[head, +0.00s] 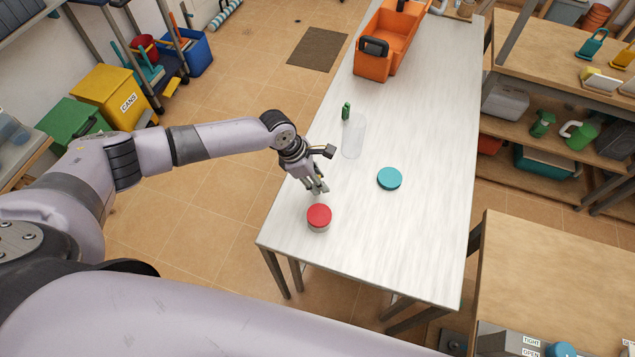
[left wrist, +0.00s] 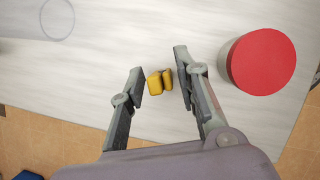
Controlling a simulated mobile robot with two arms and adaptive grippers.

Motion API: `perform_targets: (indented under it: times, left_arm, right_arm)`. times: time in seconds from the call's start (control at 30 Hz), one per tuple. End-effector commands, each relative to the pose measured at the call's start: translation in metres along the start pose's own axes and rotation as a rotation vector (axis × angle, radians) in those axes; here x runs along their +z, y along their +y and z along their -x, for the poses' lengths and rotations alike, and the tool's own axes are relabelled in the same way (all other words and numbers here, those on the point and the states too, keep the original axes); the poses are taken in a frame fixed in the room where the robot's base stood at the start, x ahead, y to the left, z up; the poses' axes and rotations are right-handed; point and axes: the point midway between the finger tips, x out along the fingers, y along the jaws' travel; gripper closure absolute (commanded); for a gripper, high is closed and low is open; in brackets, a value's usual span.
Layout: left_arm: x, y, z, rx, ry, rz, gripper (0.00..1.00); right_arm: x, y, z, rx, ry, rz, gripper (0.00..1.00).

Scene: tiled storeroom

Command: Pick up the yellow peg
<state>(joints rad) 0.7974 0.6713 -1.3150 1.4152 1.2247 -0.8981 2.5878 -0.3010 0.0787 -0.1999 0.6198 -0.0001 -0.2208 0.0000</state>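The yellow peg (left wrist: 160,81) shows in the left wrist view as two short yellow pieces side by side on the white table (head: 420,150). In that view it lies between the fingertips of my left gripper (left wrist: 162,74), which is open, with a gap between the peg and each finger. In the head view my left gripper (head: 319,187) points down near the table's left front edge and the peg cannot be made out. My right gripper is not in view.
A red-lidded round container (head: 319,215) stands close beside the left gripper; its red lid (left wrist: 262,61) fills the right of the left wrist view.

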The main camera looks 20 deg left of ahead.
Motion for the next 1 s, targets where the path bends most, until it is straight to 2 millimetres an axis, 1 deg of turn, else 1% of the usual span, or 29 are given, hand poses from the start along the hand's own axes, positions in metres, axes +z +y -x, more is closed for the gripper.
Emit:
perform_targets:
  times: [0.03,0.3,0.33,0.53,0.67,0.77,0.87,0.97,1.0]
  left_arm:
    - [0.000,0.000,0.000,0.000,0.000,0.000,0.76]
    - [0.000,0.000,0.000,0.000,0.000,0.000,0.94]
    - [0.000,0.000,0.000,0.000,0.000,0.000,0.95]
    - [0.000,0.000,0.000,0.000,0.000,0.000,0.95]
    - [0.002,0.000,0.004,-0.001,0.000,0.000,0.95]
    - [0.005,0.000,0.012,0.000,-0.002,-0.001,0.95]
    - [0.011,0.001,0.027,0.001,-0.002,-0.001,0.95]
    - [0.020,0.001,0.049,0.002,-0.003,-0.002,0.95]
    - [0.025,0.001,0.060,0.003,-0.003,-0.003,0.95]
  right_arm:
    - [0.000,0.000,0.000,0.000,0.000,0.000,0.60]
    - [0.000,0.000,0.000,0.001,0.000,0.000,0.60]
    - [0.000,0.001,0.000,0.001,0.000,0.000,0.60]
    - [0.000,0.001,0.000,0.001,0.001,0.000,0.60]
    - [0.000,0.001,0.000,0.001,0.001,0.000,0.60]
    - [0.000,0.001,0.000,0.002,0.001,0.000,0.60]
    - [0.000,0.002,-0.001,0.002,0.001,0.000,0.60]
    - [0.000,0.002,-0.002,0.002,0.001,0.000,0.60]
    - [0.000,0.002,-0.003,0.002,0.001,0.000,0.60]
